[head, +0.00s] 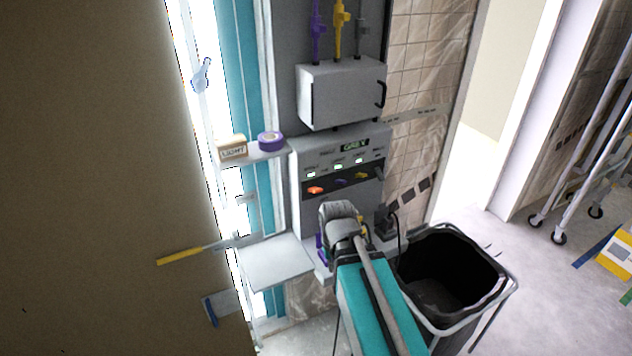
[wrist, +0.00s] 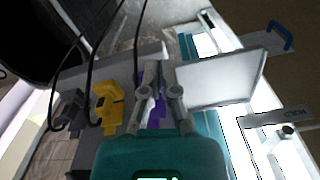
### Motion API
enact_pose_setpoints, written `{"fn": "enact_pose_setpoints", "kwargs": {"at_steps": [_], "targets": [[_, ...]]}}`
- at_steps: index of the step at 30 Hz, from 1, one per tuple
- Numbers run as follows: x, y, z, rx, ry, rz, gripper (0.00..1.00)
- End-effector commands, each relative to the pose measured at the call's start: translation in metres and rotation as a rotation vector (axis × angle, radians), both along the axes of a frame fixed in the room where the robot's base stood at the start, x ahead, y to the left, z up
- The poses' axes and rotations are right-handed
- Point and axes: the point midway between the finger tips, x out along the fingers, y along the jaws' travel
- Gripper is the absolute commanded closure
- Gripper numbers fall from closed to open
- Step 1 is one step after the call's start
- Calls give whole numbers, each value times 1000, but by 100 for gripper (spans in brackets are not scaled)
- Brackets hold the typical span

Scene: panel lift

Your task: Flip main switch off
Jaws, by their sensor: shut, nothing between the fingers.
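The grey control panel (head: 297,205) stands on the wall in the head view. It has several green-lit indicators, an orange-red knob (head: 315,190), a purple knob (head: 341,182) and a yellow knob (head: 361,175). A grey lever (head: 378,173) is at its right edge. I cannot tell which of these is the main switch, and no label is readable enough. My gripper (wrist: 158,70) is shut and empty in the wrist view, over a purple connector (wrist: 158,106) and beside a yellow one (wrist: 108,103). In the head view my arm covers the panel's lower part and hides the fingertips.
A closed grey box (head: 340,95) with a black handle hangs above the panel. A small shelf (head: 262,155) holds a purple tape roll (head: 270,141) and a labelled block (head: 232,148). A grey ledge (head: 272,262) is at lower left. A black bin (head: 452,265) stands right of my arm.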

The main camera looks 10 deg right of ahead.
Motion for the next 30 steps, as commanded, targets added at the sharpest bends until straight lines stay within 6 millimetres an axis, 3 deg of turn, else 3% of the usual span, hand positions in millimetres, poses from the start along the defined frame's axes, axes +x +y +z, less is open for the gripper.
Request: {"fn": "enact_pose_setpoints", "kwargs": {"at_steps": [30], "targets": [[153,-8,143,30,-166,169,100]]}}
